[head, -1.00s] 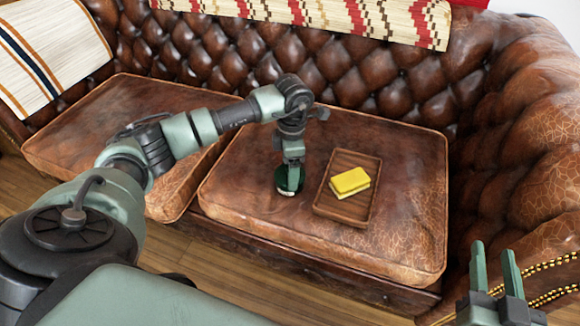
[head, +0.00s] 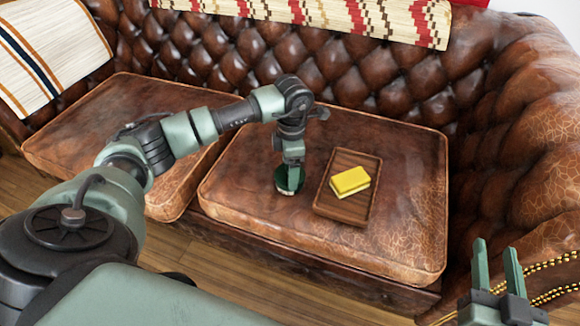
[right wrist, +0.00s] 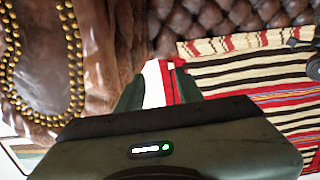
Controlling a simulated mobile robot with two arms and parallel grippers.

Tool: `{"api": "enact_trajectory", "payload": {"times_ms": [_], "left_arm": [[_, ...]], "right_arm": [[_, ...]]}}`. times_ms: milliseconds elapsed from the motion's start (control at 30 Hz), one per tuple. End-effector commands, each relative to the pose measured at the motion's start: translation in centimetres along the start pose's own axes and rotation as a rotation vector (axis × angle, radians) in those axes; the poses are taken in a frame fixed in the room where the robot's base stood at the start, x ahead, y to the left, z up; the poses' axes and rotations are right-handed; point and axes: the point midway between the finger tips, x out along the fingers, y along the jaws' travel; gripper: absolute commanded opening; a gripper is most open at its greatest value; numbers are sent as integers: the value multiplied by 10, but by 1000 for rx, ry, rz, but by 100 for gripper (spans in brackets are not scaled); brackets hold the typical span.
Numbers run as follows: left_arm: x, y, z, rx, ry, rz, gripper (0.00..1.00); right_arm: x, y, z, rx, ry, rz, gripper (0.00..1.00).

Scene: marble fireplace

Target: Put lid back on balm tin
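My left gripper (head: 290,168) points down at the front middle of the right seat cushion. A small round dark green thing with a pale rim (head: 287,188), probably the balm tin or its lid, shows right at its fingertips. The gripper and arm hide part of it, so I cannot tell tin from lid, or whether the fingers are closed on it. My right gripper (head: 497,245) is at the lower right, away from the cushion, with its two fingers apart and nothing between them. The right wrist view (right wrist: 160,90) shows no tin or lid.
A wooden tray (head: 338,208) lies on the cushion just right of the left gripper, with a yellow block (head: 350,181) on it. The brown leather sofa's backrest (head: 350,75) rises behind, and its armrest (head: 530,130) stands at right. The left cushion (head: 90,120) is bare.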

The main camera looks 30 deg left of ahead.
Motion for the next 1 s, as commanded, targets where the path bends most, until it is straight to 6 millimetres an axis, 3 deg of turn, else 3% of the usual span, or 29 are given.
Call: {"api": "enact_trajectory", "payload": {"times_ms": [900,933,1000], "left_arm": [[1,0,0,0,0,0,40],[1,0,0,0,0,0,84],[1,0,0,0,0,0,100]], "right_arm": [[-2,0,11,1,-47,1,36],[-2,0,11,1,-47,1,36],[-2,0,11,1,-46,1,36]]}}
